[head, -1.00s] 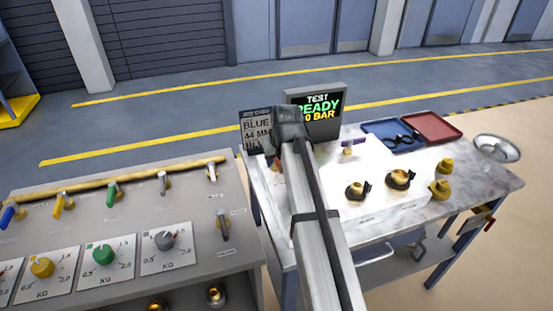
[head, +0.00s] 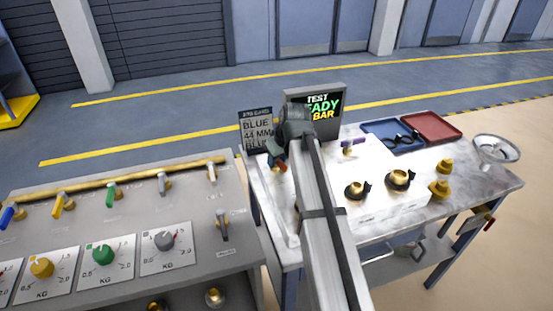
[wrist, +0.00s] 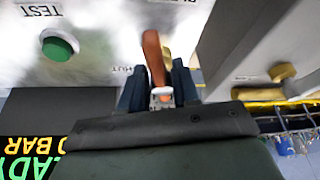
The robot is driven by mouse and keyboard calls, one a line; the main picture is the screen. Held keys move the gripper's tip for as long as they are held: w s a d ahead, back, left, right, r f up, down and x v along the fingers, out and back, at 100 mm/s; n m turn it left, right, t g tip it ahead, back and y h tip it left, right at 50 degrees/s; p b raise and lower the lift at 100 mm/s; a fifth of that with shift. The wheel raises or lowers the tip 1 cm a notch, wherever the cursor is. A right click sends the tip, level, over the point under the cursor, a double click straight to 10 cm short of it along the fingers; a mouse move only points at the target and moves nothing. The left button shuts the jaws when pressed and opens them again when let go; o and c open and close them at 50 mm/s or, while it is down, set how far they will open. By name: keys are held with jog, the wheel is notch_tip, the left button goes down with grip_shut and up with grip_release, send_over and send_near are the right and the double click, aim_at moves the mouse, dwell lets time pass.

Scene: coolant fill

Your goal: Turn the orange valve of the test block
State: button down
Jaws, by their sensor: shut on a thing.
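The orange valve (wrist: 154,55) shows in the wrist view as an orange lever standing between my fingers. In the head view only a small orange bit of the valve (head: 282,166) shows beside my gripper, at the left end of the test block (head: 375,207). My gripper (wrist: 157,92) is shut on the lever, with a dark finger on each side. In the head view my gripper (head: 277,158) is low at the block's left end, and my arm hides part of the block. Printed letters, partly hidden, show left of the lever in the wrist view.
A green button (wrist: 60,48) is near the lever. The test display (head: 322,112) and a text board (head: 256,131) stand behind. Brass ports (head: 398,179), a blue tray (head: 385,131) and a red tray (head: 432,127) are to the right. A grey valve panel (head: 130,225) is at left.

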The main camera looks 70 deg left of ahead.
jog(key=n, duration=0.1)
jog(key=n+g, duration=0.1)
jog(key=n, duration=0.1)
jog(key=shift+w+a+n, duration=0.25)
jog(key=shift+n, duration=0.15)
jog(key=n, duration=0.1)
jog(key=n+g+h, duration=0.1)
jog(key=n, duration=0.1)
jog(key=shift+w+a+n, duration=0.15)
jog(key=shift+n, duration=0.15)
jog(key=n, duration=0.1)
jog(key=n+h, duration=0.1)
jog(key=n+g, duration=0.1)
jog(key=shift+a+n+h, duration=0.25)
jog(key=shift+n+h, duration=0.05)
jog(key=shift+h, duration=0.1)
jog(key=shift+a+n+h, duration=0.1)
jog(key=shift+n+h, duration=0.6)
jog(key=shift+n, duration=1.1)
jog(key=c, duration=0.9)
grip_release()
jog(key=shift+w, duration=0.1)
